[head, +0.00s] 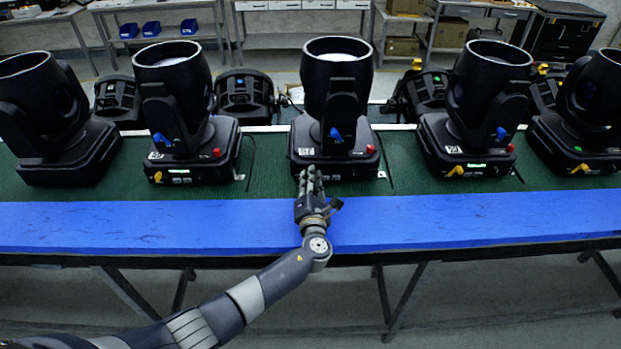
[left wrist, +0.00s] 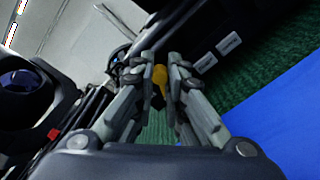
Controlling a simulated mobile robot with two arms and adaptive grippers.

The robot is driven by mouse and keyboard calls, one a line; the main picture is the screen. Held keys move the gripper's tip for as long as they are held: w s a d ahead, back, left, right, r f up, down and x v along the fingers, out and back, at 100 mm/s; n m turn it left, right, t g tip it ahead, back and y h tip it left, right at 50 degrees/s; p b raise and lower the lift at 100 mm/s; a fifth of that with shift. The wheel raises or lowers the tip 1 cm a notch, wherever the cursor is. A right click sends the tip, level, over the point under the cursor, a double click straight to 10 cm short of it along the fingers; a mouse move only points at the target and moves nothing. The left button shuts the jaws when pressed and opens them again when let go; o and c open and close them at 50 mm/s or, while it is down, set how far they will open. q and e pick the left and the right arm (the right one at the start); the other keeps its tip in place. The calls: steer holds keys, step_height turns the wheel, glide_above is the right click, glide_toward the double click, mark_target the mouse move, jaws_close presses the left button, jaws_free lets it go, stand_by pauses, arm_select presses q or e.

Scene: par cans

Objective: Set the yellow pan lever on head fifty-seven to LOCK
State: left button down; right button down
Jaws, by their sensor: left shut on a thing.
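Several black moving-head lights stand in a row on the table. The middle light (head: 336,100) is the one in front of my left gripper (head: 310,178). No head number is readable, so I cannot tell which light is head fifty-seven. My left gripper is at the lower front left edge of the middle light's base. In the left wrist view, the yellow pan lever (left wrist: 159,82) sits between the fingers, which are closed on it. In the head view this lever is hidden by the gripper, and its setting cannot be read. My right gripper is out of view.
The table has a green mat (head: 250,207) and a blue front strip (head: 180,225), both clear of loose objects in front. Neighbouring lights (head: 180,100) (head: 480,100) stand on both sides, with yellow levers (head: 158,177) (head: 455,171) of their own. Shelves and blue bins (head: 151,28) are behind.

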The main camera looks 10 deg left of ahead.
arm_select(q)
steer(key=shift+r, duration=0.1)
steer(key=c, duration=1.6)
jaws_free()
steer(key=shift+d, duration=0.1)
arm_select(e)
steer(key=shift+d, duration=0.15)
arm_select(q)
steer(key=v, duration=1.2)
